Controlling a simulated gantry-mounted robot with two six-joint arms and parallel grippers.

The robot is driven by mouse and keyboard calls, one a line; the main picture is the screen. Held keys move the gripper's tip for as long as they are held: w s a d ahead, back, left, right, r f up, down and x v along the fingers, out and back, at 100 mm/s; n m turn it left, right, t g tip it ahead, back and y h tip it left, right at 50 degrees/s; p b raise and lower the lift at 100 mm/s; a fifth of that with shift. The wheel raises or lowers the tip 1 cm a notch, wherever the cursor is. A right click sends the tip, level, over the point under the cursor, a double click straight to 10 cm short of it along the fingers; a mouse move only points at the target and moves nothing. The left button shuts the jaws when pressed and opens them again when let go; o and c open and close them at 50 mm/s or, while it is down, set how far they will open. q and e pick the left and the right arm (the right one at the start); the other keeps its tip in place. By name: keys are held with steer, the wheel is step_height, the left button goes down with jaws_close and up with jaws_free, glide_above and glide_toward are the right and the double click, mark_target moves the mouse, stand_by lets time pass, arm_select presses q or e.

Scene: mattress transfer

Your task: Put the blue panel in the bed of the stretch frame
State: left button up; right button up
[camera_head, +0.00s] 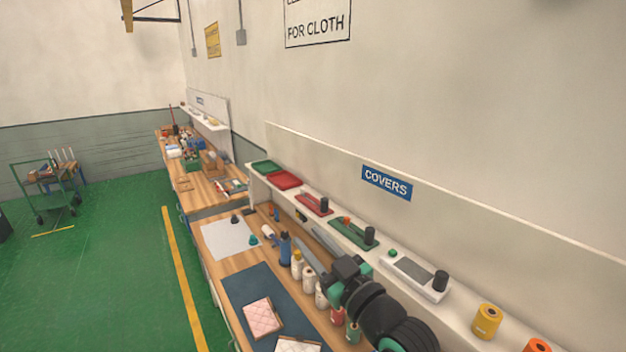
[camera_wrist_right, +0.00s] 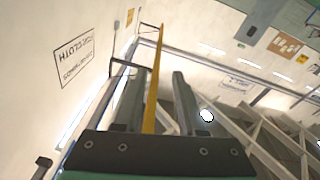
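I cannot make out a blue quilted panel in either view. On the bench, a pink quilted panel (camera_head: 262,318) with a brown wooden edge lies on a dark blue mat (camera_head: 243,284). A white quilted panel (camera_head: 298,345) beside it is cut off by the bottom edge. I cannot tell whether either wooden edge is the stretch frame. My right gripper (camera_head: 304,234) reaches over the back of the bench, near the shelf. In the right wrist view its two fingers (camera_wrist_right: 158,82) stand apart with nothing between them. My left gripper is not in view.
Several bottles (camera_head: 308,278) stand behind the mat, partly hidden by my right arm. The shelf (camera_head: 462,318) above carries trays, devices and a yellow roll (camera_head: 487,321). A white sheet (camera_head: 229,239) lies farther along the bench. Green floor is open at left, with a cart (camera_head: 48,184) beyond.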

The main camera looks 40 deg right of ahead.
steer(key=s+a+r+t+y, duration=0.1)
steer(key=s+a+r, duration=0.3)
steer(key=r, duration=0.4)
steer(key=s+a+r+t+y, duration=0.2)
steer(key=s+a+r+t, duration=0.2)
steer(key=r, duration=0.5)
steer(key=s+a+r+t+y, duration=0.1)
steer(key=s+a+r+t, duration=0.2)
steer(key=s+a+r, duration=0.2)
step_height(320, 180, up, 3)
steer(key=shift+s+a+r+y, duration=0.2)
steer(key=shift+s+y, duration=0.1)
steer(key=shift+s, duration=0.75)
step_height(320, 180, down, 35)
steer(key=b, duration=3.4)
steer(key=shift+r+b, duration=0.2)
steer(key=shift+b, duration=0.1)
